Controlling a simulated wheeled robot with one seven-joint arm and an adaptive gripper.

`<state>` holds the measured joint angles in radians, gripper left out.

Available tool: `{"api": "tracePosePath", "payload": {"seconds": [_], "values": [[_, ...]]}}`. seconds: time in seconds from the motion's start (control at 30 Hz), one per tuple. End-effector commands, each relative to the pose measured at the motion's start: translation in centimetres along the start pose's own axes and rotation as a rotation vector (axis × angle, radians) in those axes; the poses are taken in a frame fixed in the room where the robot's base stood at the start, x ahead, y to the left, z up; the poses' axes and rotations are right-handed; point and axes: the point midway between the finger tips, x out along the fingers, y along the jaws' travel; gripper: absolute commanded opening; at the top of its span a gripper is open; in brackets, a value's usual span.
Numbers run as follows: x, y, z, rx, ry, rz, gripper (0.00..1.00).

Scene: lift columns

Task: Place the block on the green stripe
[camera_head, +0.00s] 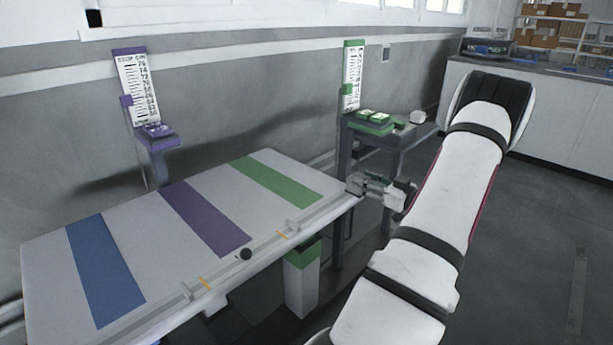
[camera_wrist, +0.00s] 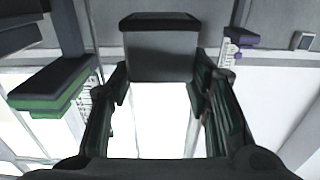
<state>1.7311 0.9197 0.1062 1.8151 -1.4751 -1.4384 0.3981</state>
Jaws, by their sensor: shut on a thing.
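The green stripe (camera_head: 277,178) runs across the right part of the pale table (camera_head: 212,182) in the head view, and its surface looks bare. My gripper (camera_head: 356,186) is just off the table's right end, to the right of the green stripe. In the wrist view, my gripper (camera_wrist: 160,82) is shut on a dark grey block (camera_wrist: 160,55), which sits between the fingertips. I cannot make out the block clearly in the head view, where the fingers cover it.
A purple stripe (camera_head: 203,217) and a blue stripe (camera_head: 104,269) lie further left. A rail with a black knob (camera_head: 245,254) runs along the front edge. A purple lift column (camera_head: 137,88) and a green one (camera_head: 353,75) stand behind. A dark side table (camera_head: 392,135) stands behind my gripper.

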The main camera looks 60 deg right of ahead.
Motion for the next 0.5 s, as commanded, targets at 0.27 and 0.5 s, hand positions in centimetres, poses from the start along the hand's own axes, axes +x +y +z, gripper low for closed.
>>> {"api": "tracePosePath", "payload": {"seconds": [0.27,0.5], "values": [[2.9,-1.8,0.1,-0.002,0.007,-0.005,0.00],[7.1,-4.3,0.7,-0.001,0.007,-0.004,0.00]]}}
